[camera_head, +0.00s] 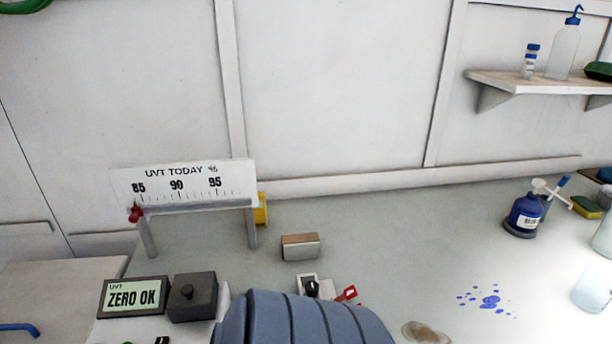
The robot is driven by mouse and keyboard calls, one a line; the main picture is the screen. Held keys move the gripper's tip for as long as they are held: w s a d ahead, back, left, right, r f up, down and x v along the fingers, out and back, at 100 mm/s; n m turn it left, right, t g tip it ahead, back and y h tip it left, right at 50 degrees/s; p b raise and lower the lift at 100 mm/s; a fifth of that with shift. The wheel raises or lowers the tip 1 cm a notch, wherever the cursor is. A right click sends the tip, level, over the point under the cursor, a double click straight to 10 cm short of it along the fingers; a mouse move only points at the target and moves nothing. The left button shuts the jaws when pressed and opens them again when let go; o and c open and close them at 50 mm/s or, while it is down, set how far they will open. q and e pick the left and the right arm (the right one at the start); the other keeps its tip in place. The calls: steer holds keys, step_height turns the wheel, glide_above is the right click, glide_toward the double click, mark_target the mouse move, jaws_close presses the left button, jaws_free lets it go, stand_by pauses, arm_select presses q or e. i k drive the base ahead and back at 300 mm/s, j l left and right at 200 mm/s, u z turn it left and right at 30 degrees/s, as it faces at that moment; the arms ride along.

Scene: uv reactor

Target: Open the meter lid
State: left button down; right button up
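The meter (103,334) is a pale unit at the lower left, with its lower part cut off by the picture edge. Its display (133,297) reads "UVT ZERO OK". Neither gripper shows. A ribbed blue-grey part of my own arm fills the bottom centre, just right of the lid, and hides the bench behind it.
A "UVT TODAY %" scale board (185,184) with a red pointer (135,213) stands behind the meter. A small tan-topped block (300,247) and a red-handled item (346,294) lie on the bench (400,240). A blue bottle (525,214) and blue spots (489,301) are at right.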

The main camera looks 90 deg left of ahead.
mark_target(193, 297)
steer(key=j+u, duration=0.15)
steer(key=u, duration=3.9)
